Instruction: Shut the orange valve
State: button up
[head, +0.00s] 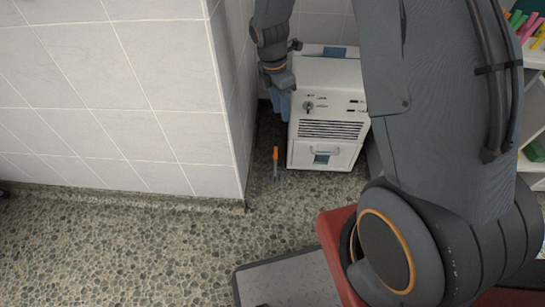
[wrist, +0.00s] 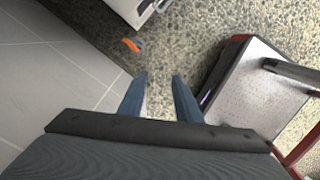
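The orange valve (head: 275,153) shows in the head view as a small upright orange handle on a grey fitting low by the floor. It stands between the tiled wall corner and the white machine. In the wrist view the orange handle (wrist: 131,44) is near the top, beyond my fingertips and left of their middle. My gripper (head: 283,105) hangs in front of the machine's left side in the head view, above the valve. In the wrist view its two blue fingers (wrist: 160,78) are apart with only floor between them. Nothing touches the valve.
The white machine (head: 330,110) with a vent and drawer stands right of the valve. The tiled wall (head: 120,100) is close on the left. A shelf (head: 533,60) with coloured items is at the right. Pebbled floor (head: 130,250) in front is clear.

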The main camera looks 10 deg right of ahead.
aim_at(275, 153)
jog(key=w+f+n+b, duration=0.3)
jog(key=f+b, duration=0.1)
jog(key=f, duration=0.6)
jog(key=w+f+n+b, duration=0.2)
jog(key=f+n+b, duration=0.2)
jog(key=f, duration=0.7)
jog(key=w+f+n+b, duration=0.3)
jog(key=f+n+b, duration=0.1)
jog(key=f, duration=0.6)
jog(key=shift+w+d+f+h, duration=0.1)
jog(key=shift+w+f+h, duration=0.2)
jog(key=shift+w, duration=0.05)
grip_shut()
